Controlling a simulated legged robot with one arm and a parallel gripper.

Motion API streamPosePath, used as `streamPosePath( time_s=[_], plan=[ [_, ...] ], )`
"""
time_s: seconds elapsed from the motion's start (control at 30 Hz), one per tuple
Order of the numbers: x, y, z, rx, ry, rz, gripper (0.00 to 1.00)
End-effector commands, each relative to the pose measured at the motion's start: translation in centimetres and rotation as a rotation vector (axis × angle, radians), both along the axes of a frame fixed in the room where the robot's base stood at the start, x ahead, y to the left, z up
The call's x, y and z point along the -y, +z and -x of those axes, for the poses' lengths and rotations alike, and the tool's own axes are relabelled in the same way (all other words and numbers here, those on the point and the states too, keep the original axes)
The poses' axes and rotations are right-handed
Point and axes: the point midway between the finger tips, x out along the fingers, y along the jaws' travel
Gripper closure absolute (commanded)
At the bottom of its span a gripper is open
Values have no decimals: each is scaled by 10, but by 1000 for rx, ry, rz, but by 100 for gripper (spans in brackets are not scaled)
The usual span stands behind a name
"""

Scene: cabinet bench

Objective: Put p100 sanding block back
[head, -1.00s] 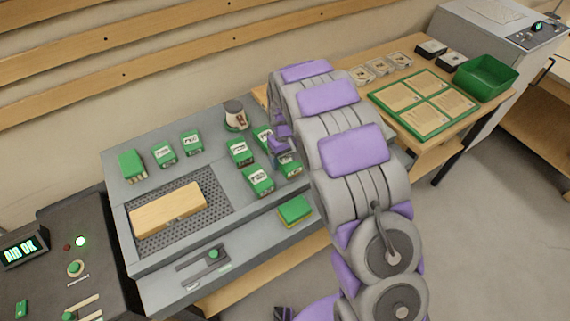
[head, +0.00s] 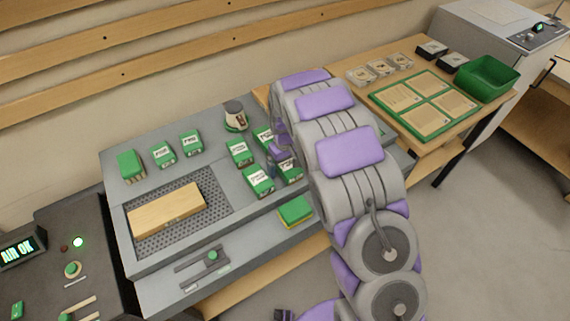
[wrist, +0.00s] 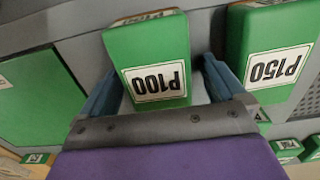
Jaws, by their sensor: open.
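The P100 sanding block (wrist: 146,50) is green with a white label, upside down in the wrist view. It lies between the two blue fingers of my open gripper (wrist: 160,88), with small gaps visible at its sides. In the head view my gripper (head: 277,157) is at the right end of the grey bench, over the group of green blocks. The block there under my gripper (head: 291,171) appears to be P100, partly covered by my gripper.
The P150 block (wrist: 272,60) stands close to the right finger in the wrist view. Other green blocks (head: 240,152) stand nearby. A wooden piece (head: 166,208) lies on the perforated plate. A green pad (head: 295,210) lies on the front ledge. A green-framed tray (head: 424,104) is on the wooden table.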

Motion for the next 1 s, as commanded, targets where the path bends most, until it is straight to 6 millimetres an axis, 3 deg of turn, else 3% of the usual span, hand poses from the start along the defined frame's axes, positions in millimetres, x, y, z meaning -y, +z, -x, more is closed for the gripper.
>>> streamPosePath(
  time_s=[0.47,0.67,1.0],
  plan=[
    [-1,9,0,0,0,1,2],
    [-1,38,0,3,0,1,2],
    [-1,106,0,-1,0,1,2]
  ],
)
